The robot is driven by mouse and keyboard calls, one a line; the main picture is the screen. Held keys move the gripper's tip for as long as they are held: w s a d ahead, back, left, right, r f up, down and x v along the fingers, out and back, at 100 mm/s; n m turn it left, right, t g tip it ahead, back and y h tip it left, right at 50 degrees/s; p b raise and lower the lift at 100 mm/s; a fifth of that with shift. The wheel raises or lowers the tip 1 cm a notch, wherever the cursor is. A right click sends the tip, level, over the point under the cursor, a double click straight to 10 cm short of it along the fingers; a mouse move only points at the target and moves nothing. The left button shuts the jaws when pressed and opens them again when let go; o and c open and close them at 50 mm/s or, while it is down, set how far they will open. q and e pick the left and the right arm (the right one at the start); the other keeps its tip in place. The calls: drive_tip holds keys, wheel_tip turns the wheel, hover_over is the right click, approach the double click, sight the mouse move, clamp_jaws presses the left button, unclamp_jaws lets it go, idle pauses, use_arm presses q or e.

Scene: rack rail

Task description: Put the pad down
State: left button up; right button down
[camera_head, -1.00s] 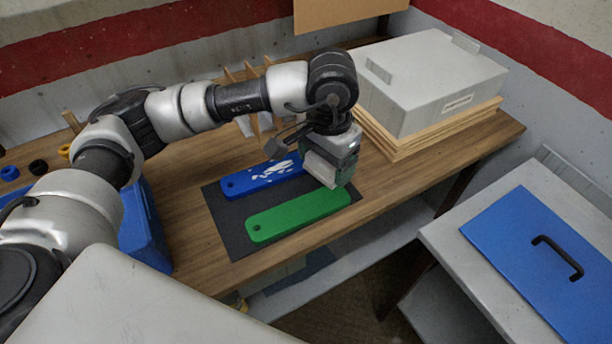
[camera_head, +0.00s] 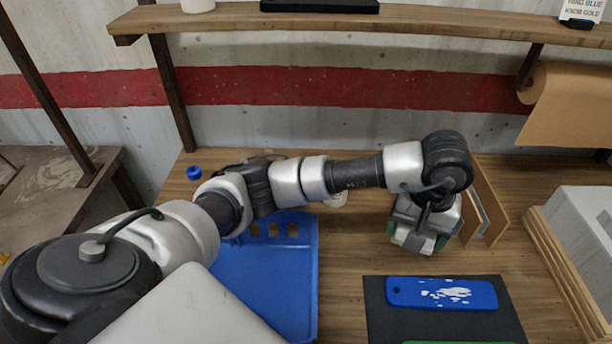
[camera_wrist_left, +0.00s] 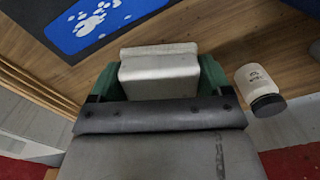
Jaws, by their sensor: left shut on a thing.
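My left gripper (camera_head: 412,240) hangs over the wooden bench, behind the dark mat and beside upright wooden dividers (camera_head: 488,205). In the left wrist view my left gripper (camera_wrist_left: 158,82) is shut on a pale grey pad (camera_wrist_left: 160,68), held between its green fingers. I cannot tell whether the pad touches the bench. A blue bar (camera_head: 410,290) with white flakes lies on the dark mat (camera_head: 376,318). A green bar (camera_head: 455,342) barely shows at the bottom edge. My right gripper is out of view.
A blue bin (camera_head: 262,285) stands left of the mat. A white jar with a dark lid (camera_wrist_left: 255,82) is near the gripper. A grey box (camera_head: 590,225) sits on wooden boards at right. A shelf (camera_head: 380,22) runs above. Bare bench lies between bin and mat.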

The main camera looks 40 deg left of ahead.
use_arm(q)
drive_tip(key=a+f+p, duration=0.2)
drive_tip(key=a+f, duration=0.2)
drive_tip(key=a, duration=0.3)
drive_tip(key=p, duration=0.1)
hover_over(354, 243)
wheel_tip(354, 243, down, 3)
drive_tip(key=shift+r, duration=0.15)
wheel_tip(354, 243, down, 3)
drive_tip(key=shift+s+f+p, duration=0.1)
drive_tip(key=shift+p, duration=0.65)
drive_tip(key=shift+f, duration=0.45)
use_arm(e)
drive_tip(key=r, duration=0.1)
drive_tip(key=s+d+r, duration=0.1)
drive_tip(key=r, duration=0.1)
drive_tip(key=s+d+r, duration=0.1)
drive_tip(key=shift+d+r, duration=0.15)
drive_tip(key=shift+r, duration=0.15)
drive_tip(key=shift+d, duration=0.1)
